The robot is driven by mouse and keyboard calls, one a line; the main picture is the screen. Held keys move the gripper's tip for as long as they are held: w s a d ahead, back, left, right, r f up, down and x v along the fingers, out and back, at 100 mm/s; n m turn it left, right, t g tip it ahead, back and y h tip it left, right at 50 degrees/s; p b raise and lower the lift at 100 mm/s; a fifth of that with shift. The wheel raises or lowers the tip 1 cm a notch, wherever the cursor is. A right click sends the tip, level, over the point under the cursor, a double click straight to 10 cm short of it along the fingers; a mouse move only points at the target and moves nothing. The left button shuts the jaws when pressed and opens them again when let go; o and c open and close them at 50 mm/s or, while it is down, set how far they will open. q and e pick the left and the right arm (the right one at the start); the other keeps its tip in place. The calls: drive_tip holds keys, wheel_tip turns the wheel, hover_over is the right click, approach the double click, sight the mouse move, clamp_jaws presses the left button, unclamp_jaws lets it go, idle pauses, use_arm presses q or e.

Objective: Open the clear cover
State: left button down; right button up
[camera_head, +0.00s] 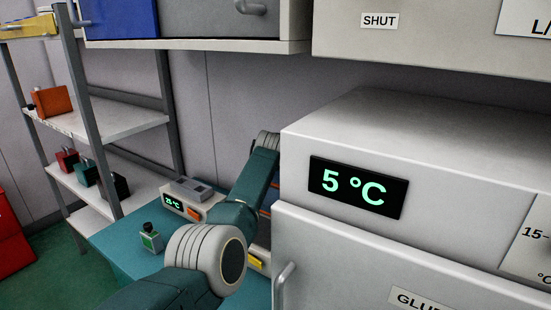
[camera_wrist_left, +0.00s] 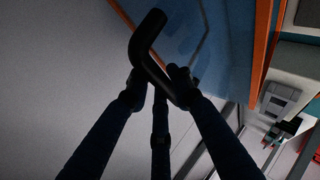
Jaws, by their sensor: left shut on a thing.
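In the left wrist view, my left gripper (camera_wrist_left: 158,82) is shut on a bent black handle (camera_wrist_left: 147,45). Its dark fingers rise from the bottom of the picture and meet the handle on both sides. Beyond the handle is a bluish panel (camera_wrist_left: 222,45) with an orange edge, which looks like the clear cover; I cannot tell how far open it stands. In the head view my left arm reaches forward past the left side of the white cabinet, and its gripper is hidden. My right gripper is not in view.
A white cabinet (camera_head: 370,130) reading 5 °C fills the right of the head view. A shelf rack (camera_head: 110,120) stands at the left.

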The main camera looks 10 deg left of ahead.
use_arm(q)
drive_tip(key=shift+f, duration=0.1)
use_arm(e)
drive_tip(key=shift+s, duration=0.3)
use_arm(q)
drive_tip(key=c, duration=1.8)
unclamp_jaws()
drive_tip(key=shift+c, duration=0.2)
